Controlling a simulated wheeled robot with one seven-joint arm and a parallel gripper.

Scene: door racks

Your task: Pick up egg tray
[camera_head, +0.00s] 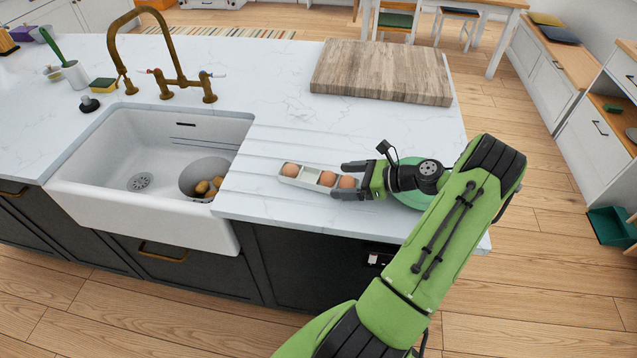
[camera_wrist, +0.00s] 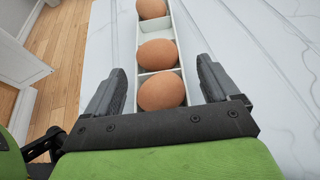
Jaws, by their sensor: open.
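The egg tray (camera_head: 309,176) is a narrow white tray with compartments, lying on the white countertop to the right of the sink. It holds 3 brown eggs in a row. My gripper (camera_head: 348,180) is at the tray's right end, low over the counter. In the wrist view the tray (camera_wrist: 158,26) runs lengthwise between the two dark fingers of my gripper (camera_wrist: 162,85). The fingers are open, one on each side of the near end, with a gap on both sides. The tray's nearest end is hidden behind the gripper's body.
A white sink (camera_head: 150,150) with a pot inside lies left of the tray. A brass faucet (camera_head: 165,75) stands behind it. A wooden cutting board (camera_head: 382,70) lies behind the tray. A green round object (camera_head: 412,198) is partly hidden by my arm. Counter around the tray is mostly clear.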

